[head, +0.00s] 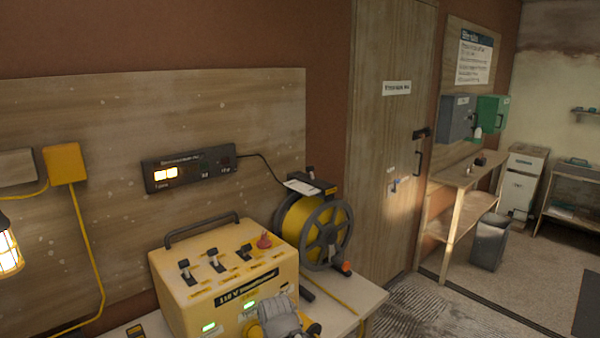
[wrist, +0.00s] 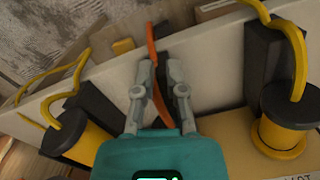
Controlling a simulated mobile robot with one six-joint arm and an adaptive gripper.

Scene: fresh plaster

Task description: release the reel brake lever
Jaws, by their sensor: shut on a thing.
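The cable reel (head: 312,232), a grey-flanged drum wound with yellow cable, stands right of the yellow 110 V box in the head view. A dark lever with an orange end (head: 346,267) sticks out low at its front right. In the wrist view my gripper (wrist: 160,75) has its two grey fingers close on either side of a thin, curved orange strip (wrist: 152,48), shut on it. The strip runs dark between the fingers. I cannot tell whether this strip is the brake lever. In the head view the grey wrist part is cut off at the bottom edge.
The yellow box (head: 225,275) has switches, a red knob and green lights. Yellow plugs (wrist: 285,122) with looped cables flank my gripper in the wrist view. Floor on the right is open.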

